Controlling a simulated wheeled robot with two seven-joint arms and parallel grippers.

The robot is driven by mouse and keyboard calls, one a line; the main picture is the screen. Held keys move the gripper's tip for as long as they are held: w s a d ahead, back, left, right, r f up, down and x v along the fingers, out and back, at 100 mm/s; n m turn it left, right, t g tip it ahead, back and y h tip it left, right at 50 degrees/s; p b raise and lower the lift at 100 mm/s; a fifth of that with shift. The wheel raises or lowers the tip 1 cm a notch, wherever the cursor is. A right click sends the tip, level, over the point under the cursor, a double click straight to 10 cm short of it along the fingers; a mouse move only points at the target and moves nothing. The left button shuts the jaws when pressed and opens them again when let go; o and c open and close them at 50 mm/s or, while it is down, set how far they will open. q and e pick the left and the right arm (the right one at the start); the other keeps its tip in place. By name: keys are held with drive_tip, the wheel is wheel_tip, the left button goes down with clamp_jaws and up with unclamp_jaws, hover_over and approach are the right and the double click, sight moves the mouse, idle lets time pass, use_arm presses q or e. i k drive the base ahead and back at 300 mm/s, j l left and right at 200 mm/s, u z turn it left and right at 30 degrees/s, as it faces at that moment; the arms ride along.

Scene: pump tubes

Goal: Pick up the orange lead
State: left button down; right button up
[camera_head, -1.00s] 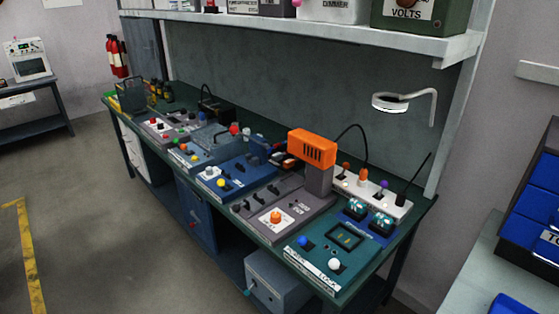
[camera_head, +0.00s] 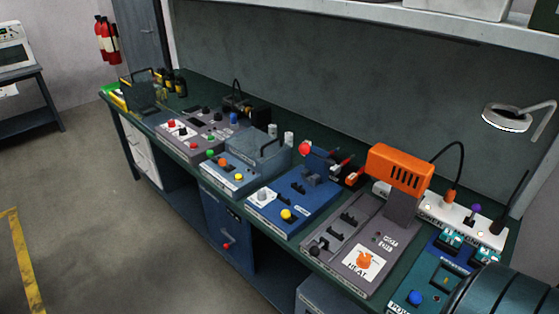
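An orange plug (camera_head: 449,196) with a black cord stands upright in a white socket strip (camera_head: 462,222) at the back right of the bench. Its cord arches up and back toward the orange heat tool (camera_head: 400,168), which hides the strip's left part. I cannot tell for sure that this is the orange lead. A purple plug (camera_head: 476,209) and a black lead stand to its right in the same strip. Neither of my grippers is in view.
The dark green bench carries a grey heat unit (camera_head: 335,238), a blue unit (camera_head: 293,200) and more units leftward. A dark rounded form, perhaps my own arm, covers the bottom right corner. A ring lamp (camera_head: 507,118) hangs above the strip. Floor at left is clear.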

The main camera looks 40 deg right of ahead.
sight(351, 180)
drive_tip(key=i+j+u, duration=0.2)
drive_tip(key=i, duration=1.1)
drive_tip(key=i+z, duration=0.35)
drive_tip(key=i+j+z, duration=0.15)
drive_tip(key=i+z, duration=0.2)
drive_tip(key=i+j+z, duration=0.2)
drive_tip(key=z, duration=0.2)
drive_tip(key=i+j+z, duration=0.25)
drive_tip(key=z, duration=0.25)
drive_tip(key=i+j+z, duration=0.2)
drive_tip(key=j+z, duration=0.3)
drive_tip(key=i+j+z, duration=0.15)
drive_tip(key=j+z, duration=0.75)
drive_tip(key=j, duration=0.35)
